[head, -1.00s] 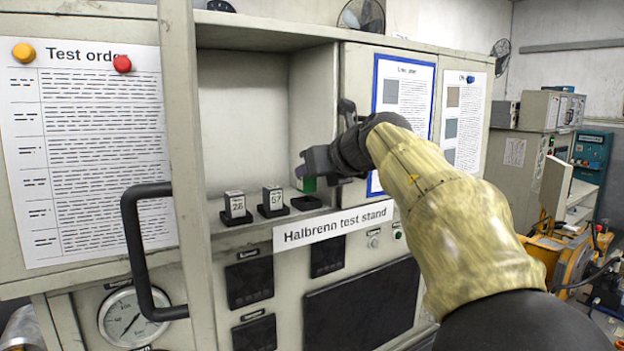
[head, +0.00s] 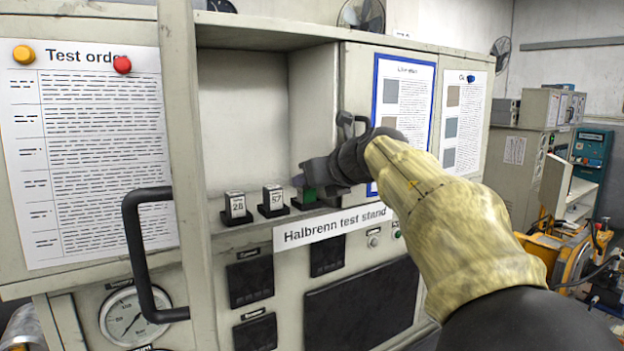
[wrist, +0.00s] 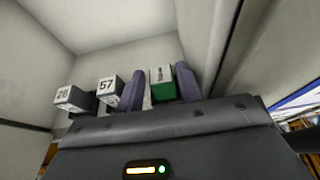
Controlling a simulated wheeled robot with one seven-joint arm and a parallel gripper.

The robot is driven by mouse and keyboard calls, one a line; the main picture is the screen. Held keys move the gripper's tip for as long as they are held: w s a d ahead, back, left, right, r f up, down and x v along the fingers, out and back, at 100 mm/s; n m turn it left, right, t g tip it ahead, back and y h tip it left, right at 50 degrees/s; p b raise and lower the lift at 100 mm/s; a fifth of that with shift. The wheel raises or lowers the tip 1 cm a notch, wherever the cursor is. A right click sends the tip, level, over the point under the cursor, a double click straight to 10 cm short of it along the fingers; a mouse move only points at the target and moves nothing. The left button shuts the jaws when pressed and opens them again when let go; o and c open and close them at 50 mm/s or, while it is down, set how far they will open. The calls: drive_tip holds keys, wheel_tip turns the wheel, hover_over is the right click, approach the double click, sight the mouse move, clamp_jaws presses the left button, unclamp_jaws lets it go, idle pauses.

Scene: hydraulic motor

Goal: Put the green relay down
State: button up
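The green relay (wrist: 166,90) has a pale labelled face and stands between the two fingers of my gripper (wrist: 160,82) in the wrist view. A narrow light gap shows beside its left side, so the fingers look slightly open around it. In the head view the green relay (head: 309,194) sits low at the shelf's front, at the third dark socket (head: 297,205). My gripper (head: 308,181) largely covers it there. Its seating in the socket is hidden.
The recess wall (head: 243,120) rises behind. A cabinet door (head: 355,85) is close on the right. A black handle (head: 133,250) sticks out at left.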

drive_tip(key=b+v, duration=0.3)
drive_tip(key=v, duration=0.9)
drive_tip(key=shift+f, duration=0.1)
idle(0.6)
